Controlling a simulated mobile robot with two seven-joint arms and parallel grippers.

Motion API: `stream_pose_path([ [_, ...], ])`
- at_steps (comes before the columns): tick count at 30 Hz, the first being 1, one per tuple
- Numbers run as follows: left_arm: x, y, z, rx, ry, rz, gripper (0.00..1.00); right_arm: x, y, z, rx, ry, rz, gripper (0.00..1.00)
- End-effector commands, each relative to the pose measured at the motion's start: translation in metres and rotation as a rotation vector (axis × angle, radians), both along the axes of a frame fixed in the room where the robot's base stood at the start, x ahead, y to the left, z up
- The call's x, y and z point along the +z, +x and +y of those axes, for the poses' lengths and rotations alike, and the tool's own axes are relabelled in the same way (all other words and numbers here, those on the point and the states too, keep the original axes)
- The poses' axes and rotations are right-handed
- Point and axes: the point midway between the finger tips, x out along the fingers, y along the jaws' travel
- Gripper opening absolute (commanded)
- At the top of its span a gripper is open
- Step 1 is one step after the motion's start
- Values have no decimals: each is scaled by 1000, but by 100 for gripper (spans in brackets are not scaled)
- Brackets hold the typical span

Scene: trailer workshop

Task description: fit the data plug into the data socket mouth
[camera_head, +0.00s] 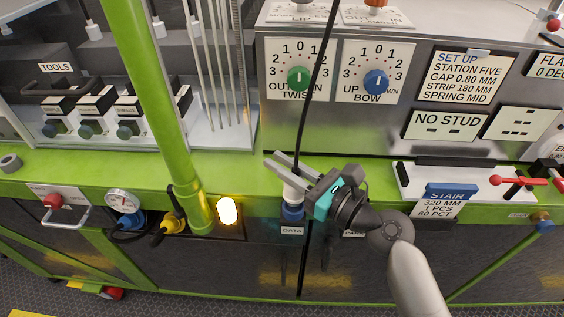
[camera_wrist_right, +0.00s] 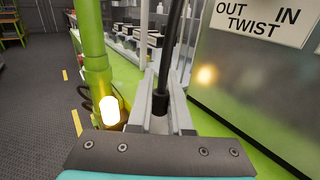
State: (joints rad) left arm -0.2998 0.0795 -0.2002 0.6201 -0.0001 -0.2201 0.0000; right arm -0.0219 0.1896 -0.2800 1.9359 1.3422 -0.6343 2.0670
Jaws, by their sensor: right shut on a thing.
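The data plug (camera_head: 293,188) is a white body with a black cable rising from its top. My right gripper (camera_head: 281,164) comes in from the right and is shut on it, with the plug upright between the fingers. The blue data socket (camera_head: 292,211) sits directly below the plug on the green bench front, above a DATA label (camera_head: 292,230). The plug's lower end meets or overlaps the blue ring; I cannot tell whether it is inside the mouth. In the right wrist view the plug's black cable sleeve (camera_wrist_right: 160,104) stands between the fingers. My left gripper is out of view.
A green post (camera_head: 155,110) and a lit lamp (camera_head: 228,211) stand left of the socket. Blue (camera_head: 131,219) and yellow (camera_head: 174,223) connectors with black cables are further left. The grey panel with two dials (camera_head: 298,79) rises behind.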

Motion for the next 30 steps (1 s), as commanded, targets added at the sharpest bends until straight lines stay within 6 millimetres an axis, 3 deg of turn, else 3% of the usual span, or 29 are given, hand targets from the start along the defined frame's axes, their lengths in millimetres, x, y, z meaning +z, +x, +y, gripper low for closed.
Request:
stream_pose_path([
  [30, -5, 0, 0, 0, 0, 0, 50, -12, 0, 0, 0, 1, 1, 0],
])
